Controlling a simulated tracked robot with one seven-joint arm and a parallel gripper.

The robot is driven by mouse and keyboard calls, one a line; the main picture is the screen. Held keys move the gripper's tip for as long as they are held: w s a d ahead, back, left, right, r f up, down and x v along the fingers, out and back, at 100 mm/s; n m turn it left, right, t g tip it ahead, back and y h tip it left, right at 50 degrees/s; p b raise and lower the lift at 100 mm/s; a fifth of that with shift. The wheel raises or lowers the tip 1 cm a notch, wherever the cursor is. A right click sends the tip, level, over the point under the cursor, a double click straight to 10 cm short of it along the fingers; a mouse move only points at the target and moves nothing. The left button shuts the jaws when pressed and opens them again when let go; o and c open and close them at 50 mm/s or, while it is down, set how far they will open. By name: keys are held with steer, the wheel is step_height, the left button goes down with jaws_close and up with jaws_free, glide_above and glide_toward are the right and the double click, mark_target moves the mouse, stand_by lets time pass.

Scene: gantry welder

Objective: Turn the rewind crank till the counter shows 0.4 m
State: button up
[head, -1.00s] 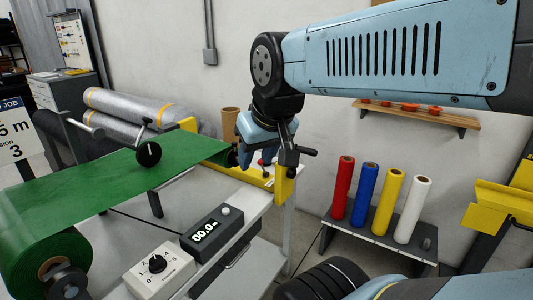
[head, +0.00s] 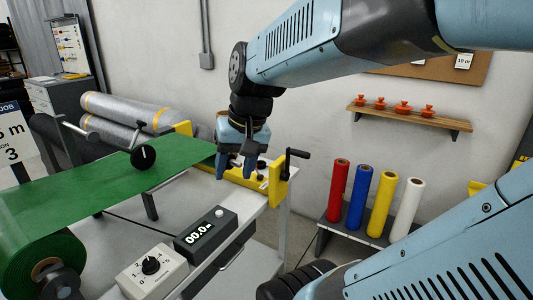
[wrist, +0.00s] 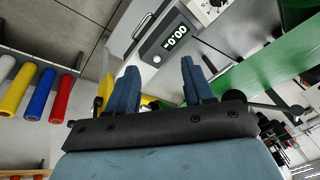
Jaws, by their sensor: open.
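The rewind crank (head: 290,160) is a black arm with a handle, on the yellow bracket at the right end of the machine in the head view. The counter (head: 206,231) is a dark box on the front of the bench; its display reads 00.0. The counter also shows in the wrist view (wrist: 174,38), upside down. My gripper (head: 234,171) is open and empty, fingers down, to the left of the crank and apart from it. In the wrist view its blue fingers (wrist: 160,85) are spread with nothing between them.
A white dial box (head: 152,268) sits beside the counter. A rack with red, blue, yellow and white rolls (head: 375,205) stands at right. A shelf with orange knobs (head: 410,115) is on the wall.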

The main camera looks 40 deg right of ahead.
steer(key=w+d+f+m+g+y, duration=0.2)
steer(key=w+d+f+m+y, duration=0.25)
steer(key=m, duration=0.25)
steer(key=m+t+y, duration=0.1)
steer(key=m+t, duration=1.4)
steer(key=m, duration=0.4)
glide_toward(290, 151)
steer(key=x, duration=0.6)
steer(key=shift+w+d+f, duration=0.2)
steer(key=shift+w+f, duration=0.05)
steer(key=shift+w, duration=0.3)
steer(key=shift+c, duration=0.4)
jaws_close()
